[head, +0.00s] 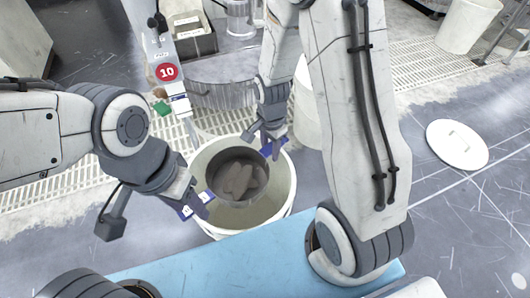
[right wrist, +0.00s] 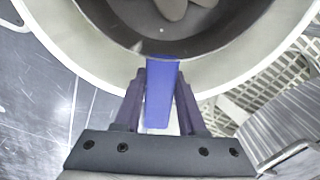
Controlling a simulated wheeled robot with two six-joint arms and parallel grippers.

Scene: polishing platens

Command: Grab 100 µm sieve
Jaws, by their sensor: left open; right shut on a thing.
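A dark round sieve (head: 225,165) sits within the mouth of a pale bucket (head: 284,199), with grey-brown lumps on its floor. No size marking on the sieve is legible. My right gripper (head: 270,143) is at the sieve's far right side, shut on a blue tab (right wrist: 162,92) that reaches the dark rim in the right wrist view. My left gripper (head: 196,205) is open at the sieve's near left side, with blue pieces with white marks at its fingertips. I cannot tell whether it touches the sieve.
A light blue surface (head: 250,258) lies in front of the bucket. A white upright with a red "10" sign (head: 166,72) stands behind it. A round white lid (head: 457,144) lies on the floor at right. Pale grating (head: 60,188) runs behind the bucket.

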